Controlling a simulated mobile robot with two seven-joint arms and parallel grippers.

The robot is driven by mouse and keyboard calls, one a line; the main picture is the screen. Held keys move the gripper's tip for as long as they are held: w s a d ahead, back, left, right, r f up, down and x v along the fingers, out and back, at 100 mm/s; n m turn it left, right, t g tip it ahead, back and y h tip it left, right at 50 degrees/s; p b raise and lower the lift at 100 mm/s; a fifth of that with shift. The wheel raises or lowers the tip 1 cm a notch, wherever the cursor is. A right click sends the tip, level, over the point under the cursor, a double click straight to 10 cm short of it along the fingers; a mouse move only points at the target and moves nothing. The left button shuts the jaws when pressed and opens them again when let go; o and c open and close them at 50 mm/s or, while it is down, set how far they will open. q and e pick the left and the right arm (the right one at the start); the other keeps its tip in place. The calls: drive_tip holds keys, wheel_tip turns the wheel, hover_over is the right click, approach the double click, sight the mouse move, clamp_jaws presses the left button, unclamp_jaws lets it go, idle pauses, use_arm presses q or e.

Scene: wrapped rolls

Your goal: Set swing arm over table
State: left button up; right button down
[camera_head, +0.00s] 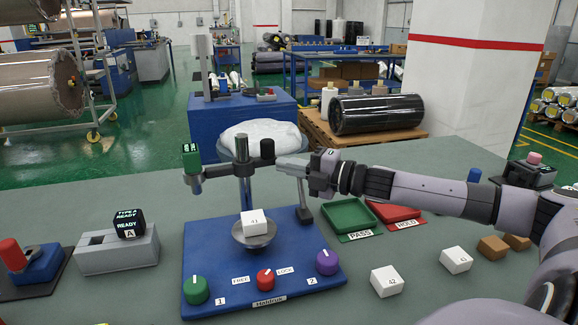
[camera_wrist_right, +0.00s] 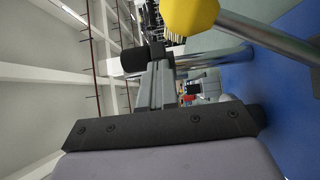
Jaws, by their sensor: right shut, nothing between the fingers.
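The swing arm (camera_head: 217,170) reaches left from the upright post (camera_head: 245,190) on a blue base plate (camera_head: 215,250). A green display head (camera_head: 191,158) hangs at its left end, left of the plate's round pedestal (camera_head: 253,235). A white block marked 41 (camera_head: 254,222) rests on the pedestal. A black knob (camera_head: 267,149) is right of the post. My right gripper (camera_head: 282,165) is shut and empty, its tips close to the knob and post; contact is unclear. The right wrist view shows its fingers (camera_wrist_right: 154,86) near a yellow rounded end (camera_wrist_right: 190,14). My left gripper is out of view.
Green (camera_head: 196,290), red (camera_head: 265,279) and purple (camera_head: 327,262) knobs line the plate's front. A green tray (camera_head: 349,217) and red tray (camera_head: 392,212) stand right. White block 42 (camera_head: 387,281) lies on the table. A grey READY box (camera_head: 117,252) is left.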

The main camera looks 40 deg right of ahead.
drive_tip(key=shift+w+d+r+p, duration=0.2)
drive_tip(key=shift+w+d+p, duration=0.5)
drive_tip(key=shift+w, duration=0.2)
drive_tip(key=shift+w+d+f, duration=0.15)
drive_tip(key=shift+w+f, duration=0.05)
drive_tip(key=shift+s, duration=0.1)
